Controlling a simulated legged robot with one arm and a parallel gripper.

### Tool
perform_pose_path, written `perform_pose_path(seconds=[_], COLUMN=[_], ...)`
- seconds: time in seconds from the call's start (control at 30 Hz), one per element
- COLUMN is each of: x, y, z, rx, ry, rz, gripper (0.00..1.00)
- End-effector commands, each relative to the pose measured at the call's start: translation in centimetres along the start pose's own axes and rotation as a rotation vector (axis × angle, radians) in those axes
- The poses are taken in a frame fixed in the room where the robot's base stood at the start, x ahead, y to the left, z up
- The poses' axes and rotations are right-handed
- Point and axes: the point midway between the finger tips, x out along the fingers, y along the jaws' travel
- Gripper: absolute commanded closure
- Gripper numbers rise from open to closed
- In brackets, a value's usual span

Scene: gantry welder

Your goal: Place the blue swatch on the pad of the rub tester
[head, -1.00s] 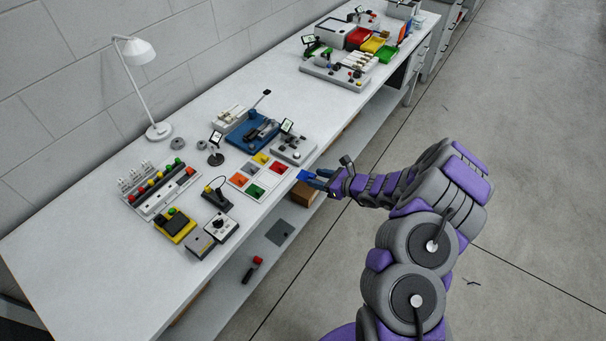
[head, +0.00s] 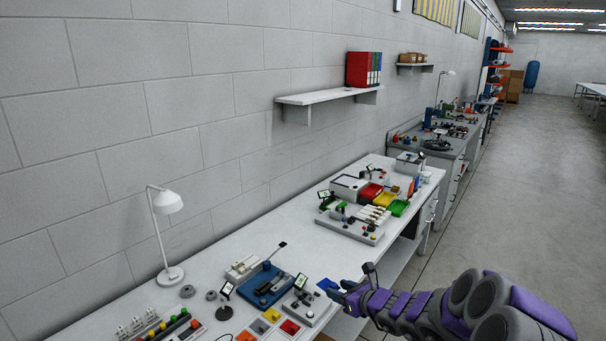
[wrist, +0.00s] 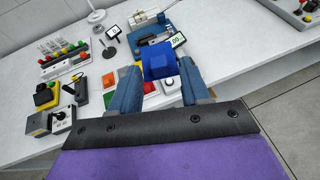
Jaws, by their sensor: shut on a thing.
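My gripper (head: 341,292) is shut on the blue swatch (head: 327,285), held in the air near the front edge of the bench. In the wrist view the blue swatch (wrist: 157,66), a square piece with a raised block, sits between the two fingers (wrist: 157,88). Beyond it stand a blue-based device (head: 266,285) and, to its right, a grey device (head: 301,305) with a small tilted screen. I cannot tell for sure which is the rub tester. Its pad is not clear; in the wrist view the held swatch and fingers hide part of both devices.
A white swatch board (head: 250,330) with coloured squares lies left of my gripper. A small stand with a screen (head: 225,302) and a lamp (head: 168,240) stand behind it. Farther right is a grey fixture (head: 350,228) with bins. Bare bench (head: 300,250) lies between.

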Motion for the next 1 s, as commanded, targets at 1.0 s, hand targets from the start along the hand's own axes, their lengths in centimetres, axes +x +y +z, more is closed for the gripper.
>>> perform_pose_path(seconds=[1.0], x=[-11.3], y=[0.4], z=[10.6], rx=[0.124], ry=[0.001], rz=[-0.312], gripper=[0.82])
